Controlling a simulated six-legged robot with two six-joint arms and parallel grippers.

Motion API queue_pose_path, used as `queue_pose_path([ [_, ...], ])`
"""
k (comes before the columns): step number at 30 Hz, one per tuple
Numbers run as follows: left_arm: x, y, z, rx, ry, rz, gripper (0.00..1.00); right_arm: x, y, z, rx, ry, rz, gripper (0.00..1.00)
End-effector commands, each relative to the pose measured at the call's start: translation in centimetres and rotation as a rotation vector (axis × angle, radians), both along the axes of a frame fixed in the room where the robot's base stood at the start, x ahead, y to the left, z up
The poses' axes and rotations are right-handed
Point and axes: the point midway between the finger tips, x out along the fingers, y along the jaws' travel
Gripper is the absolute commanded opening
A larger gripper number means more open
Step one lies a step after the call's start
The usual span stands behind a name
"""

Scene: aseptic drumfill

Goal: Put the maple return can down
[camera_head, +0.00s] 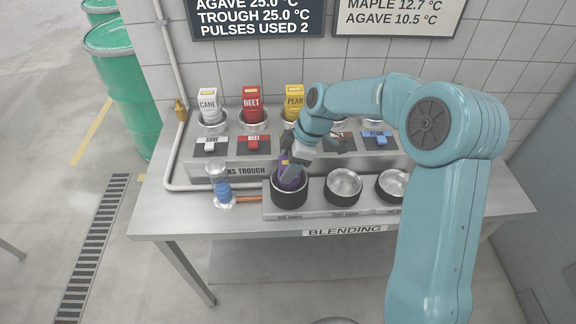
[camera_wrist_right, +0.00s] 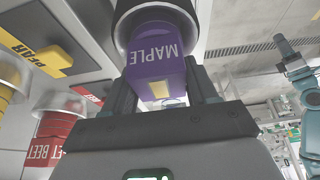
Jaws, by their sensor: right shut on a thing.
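The purple maple can (camera_wrist_right: 158,55) shows in the right wrist view with its label upside down. My right gripper (camera_head: 290,172) is shut on it, with one dark finger on each side. The can's far end is inside a dark-walled round well (camera_head: 290,194), the leftmost of the row at the front of the bench. In the head view the gripper hides much of the can. Whether the can touches the well's floor is hidden. A teal arm of mine with a dark end shows at the right of the wrist view; its jaws are too small to read.
Two empty steel-lined wells, the middle one (camera_head: 343,187) and the right one (camera_head: 392,185), stand to the right. The cane (camera_head: 209,105), beet (camera_head: 252,104) and pear (camera_head: 294,102) cans stand behind in the trough. A blue-banded clear cylinder (camera_head: 221,187) stands close on the left.

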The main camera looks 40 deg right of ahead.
Motion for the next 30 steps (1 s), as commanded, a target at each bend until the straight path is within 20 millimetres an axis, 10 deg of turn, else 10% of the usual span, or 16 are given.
queue_pose_path([
  [14, 0.0, 0.0, -0.3, 0.000, 0.000, 0.000, 0.43, 0.0, 0.0, -1.5, -0.001, -0.003, -0.001, 0.00],
  [15, 0.0, 0.0, -0.2, 0.000, 0.000, 0.000, 0.43, 0.0, 0.0, -1.5, 0.000, -0.002, -0.001, 0.64],
  [17, 0.0, 0.0, -0.1, 0.000, 0.000, 0.000, 0.43, 0.0, 0.0, -1.4, 0.000, 0.000, -0.001, 0.83],
  [30, 0.0, 0.0, -0.2, 0.000, 0.000, 0.000, 0.43, -0.2, -0.4, -0.2, -0.002, -0.004, -0.002, 0.83],
])
